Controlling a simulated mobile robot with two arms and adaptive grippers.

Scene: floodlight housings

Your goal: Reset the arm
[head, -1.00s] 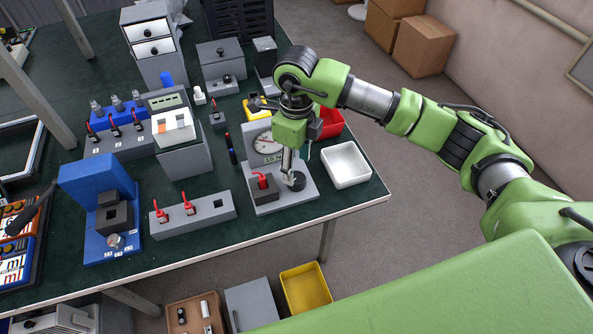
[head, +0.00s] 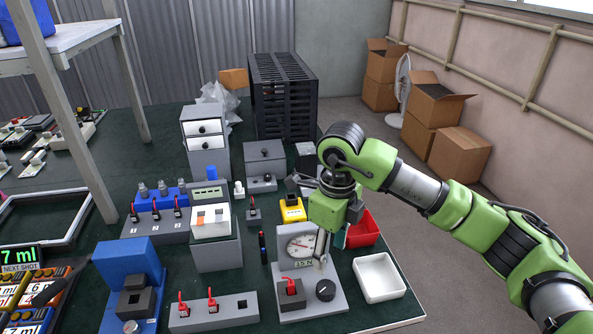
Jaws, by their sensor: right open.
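My right arm comes in from the right in the head view. Its green wrist hangs over a grey gauge unit (head: 338,302) near the table's right front corner. My right gripper (head: 320,262) points down, open and empty, in front of the dial (head: 300,246) and just above the black knob (head: 325,290), apart from it. A red switch lever (head: 291,286) stands left of the knob on the same unit. My left gripper is not in view.
A white tray (head: 398,278) and a red bin (head: 372,230) lie right of the gauge unit. A yellow box (head: 291,213) is behind it. A grey strip with red levers (head: 234,305) and a blue fixture (head: 110,262) stand left. Boxes (head: 459,155) stand on the floor beyond.

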